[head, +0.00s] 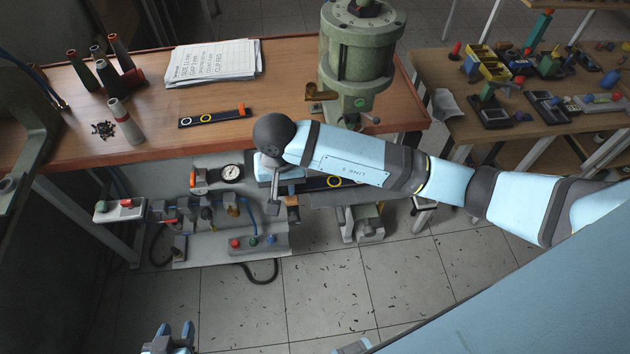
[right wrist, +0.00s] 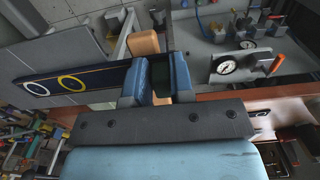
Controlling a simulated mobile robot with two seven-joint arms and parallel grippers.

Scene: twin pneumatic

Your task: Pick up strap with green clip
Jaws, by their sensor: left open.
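A dark strap (right wrist: 60,82) with a yellow ring and a white ring shows at the left of the right wrist view, running up to my right gripper (right wrist: 157,68). A dark green piece (right wrist: 160,76), seemingly its green clip, shows between the two fingers. Whether the fingers press on it is unclear. In the head view a yellow ring of this strap (head: 334,182) shows just below my right arm, and that gripper is partly hidden. My left gripper (head: 174,337) is at the bottom edge, open and empty. Another dark strap (head: 214,117) with an orange mark lies on the wooden table.
A pneumatic panel with a gauge (head: 231,173) and coloured buttons (head: 253,241) stands below the table (head: 150,148). A green machine (head: 357,60), papers (head: 214,61) and several cones (head: 108,75) stand on it. A second bench (head: 465,118) with small parts is at right. The floor in front is open.

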